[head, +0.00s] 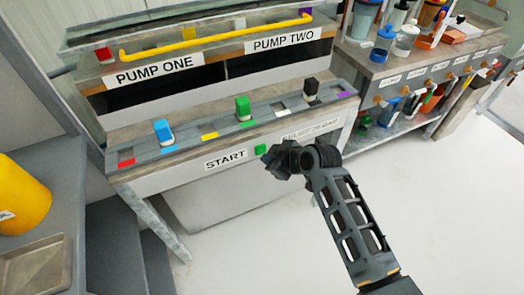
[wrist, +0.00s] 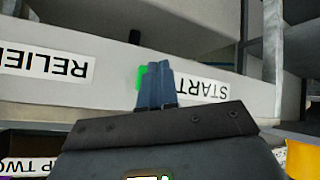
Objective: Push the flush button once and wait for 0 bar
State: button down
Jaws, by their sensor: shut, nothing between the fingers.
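No label reading flush and no pressure reading in bar can be made out. A green button (head: 260,149) sits on the console's front panel, just right of the START label (head: 225,159). My gripper (head: 274,162) is in front of that panel, close to the lower right of the button in the head view. In the wrist view, which shows the labels upside down, my gripper's blue fingers (wrist: 155,72) are together and empty. They partly cover the green button (wrist: 141,76). Whether they touch it cannot be told. The RELIEF label (wrist: 43,64) is at the left there.
The console top (head: 185,143) carries a blue block (head: 163,132), a green block (head: 243,108) and a black block (head: 311,87). A yellow rail (head: 215,36) runs above. A bench with bottles (head: 407,38) stands at the right. The floor (head: 450,190) at right is clear.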

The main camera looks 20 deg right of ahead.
jog(key=shift+w, duration=0.15)
jog(key=shift+w, duration=0.3)
dwell(0.3)
jog(key=shift+w, duration=0.2)
dwell(0.5)
jog(key=shift+s, duration=0.65)
jog(key=shift+s+p, duration=1.25)
jog(key=shift+s, duration=1.75)
